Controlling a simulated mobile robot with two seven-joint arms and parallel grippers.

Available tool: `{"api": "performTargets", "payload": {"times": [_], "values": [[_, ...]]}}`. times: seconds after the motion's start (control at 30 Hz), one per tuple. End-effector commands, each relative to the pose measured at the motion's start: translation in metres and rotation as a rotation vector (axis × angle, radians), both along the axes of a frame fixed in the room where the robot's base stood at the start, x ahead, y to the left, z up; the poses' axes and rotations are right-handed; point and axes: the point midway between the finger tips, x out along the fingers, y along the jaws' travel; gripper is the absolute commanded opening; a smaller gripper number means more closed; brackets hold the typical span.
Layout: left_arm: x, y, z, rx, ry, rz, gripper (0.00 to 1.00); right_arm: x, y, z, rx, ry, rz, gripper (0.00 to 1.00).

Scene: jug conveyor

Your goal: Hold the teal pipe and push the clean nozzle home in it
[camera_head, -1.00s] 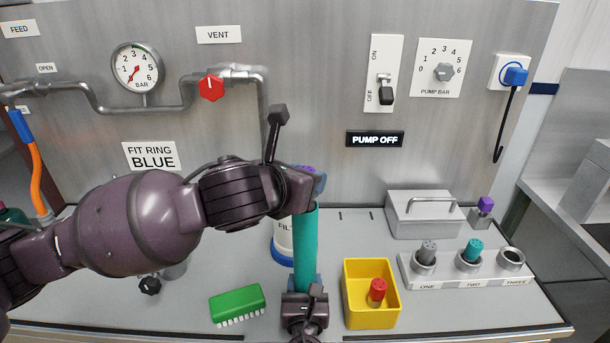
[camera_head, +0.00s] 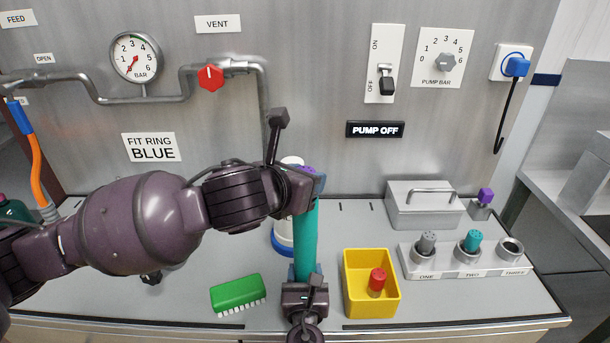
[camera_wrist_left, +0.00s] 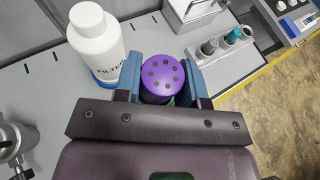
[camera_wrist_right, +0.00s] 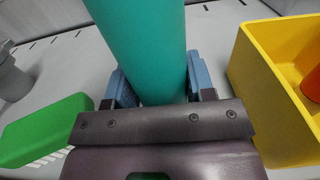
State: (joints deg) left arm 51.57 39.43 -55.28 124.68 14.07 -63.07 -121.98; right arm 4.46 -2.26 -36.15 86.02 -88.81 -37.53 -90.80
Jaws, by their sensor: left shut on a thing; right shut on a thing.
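The teal pipe (camera_head: 306,245) stands upright in the head view, and also fills the middle of the right wrist view (camera_wrist_right: 145,45). My right gripper (camera_head: 304,277) is shut on its lower part. My left gripper (camera_wrist_left: 161,82) is at the pipe's top, shut on a purple nozzle (camera_wrist_left: 162,75) with several dark holes in its cap. In the head view only a sliver of purple (camera_head: 305,170) shows beside the left jaws. A little teal shows below the nozzle in the left wrist view. How deep the nozzle sits in the pipe is hidden.
A yellow bin (camera_head: 371,306) with a red nozzle (camera_head: 377,281) stands right of the pipe. A green brush (camera_head: 238,294) lies left. A white filter bottle (camera_wrist_left: 97,42) stands behind. A rack (camera_head: 465,266) holds grey and teal nozzles; socket three looks empty. Another purple-topped piece (camera_head: 485,197) stands behind.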

Motion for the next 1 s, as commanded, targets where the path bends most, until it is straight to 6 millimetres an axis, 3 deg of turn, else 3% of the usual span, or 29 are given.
{"api": "performTargets", "payload": {"times": [0.03, 0.5, 0.53, 0.7, 1.0], "values": [[0.0001, 0.0001, -0.0012, 0.0, 0.0, 0.0, 0.11, -0.0023, -0.0012, -0.0069, -0.003, 0.013, -0.001, 0.0], [0.0, 0.0, -0.0104, 0.0, -0.001, 0.0, 0.11, -0.0022, -0.0012, -0.0069, -0.003, 0.013, -0.001, 0.0], [0.0001, -0.0001, -0.0101, 0.0, -0.001, 0.0, 0.42, -0.0022, -0.0012, -0.0069, -0.003, 0.013, -0.001, 0.0], [0.0, -0.0001, -0.0104, 0.001, -0.001, 0.0, 0.67, -0.0022, -0.0012, -0.0069, -0.003, 0.013, 0.0, 0.0], [-0.0011, 0.0007, -0.0097, 0.001, -0.001, 0.0, 0.67, -0.0022, -0.0012, -0.0068, -0.003, 0.013, -0.001, 0.0]]}}
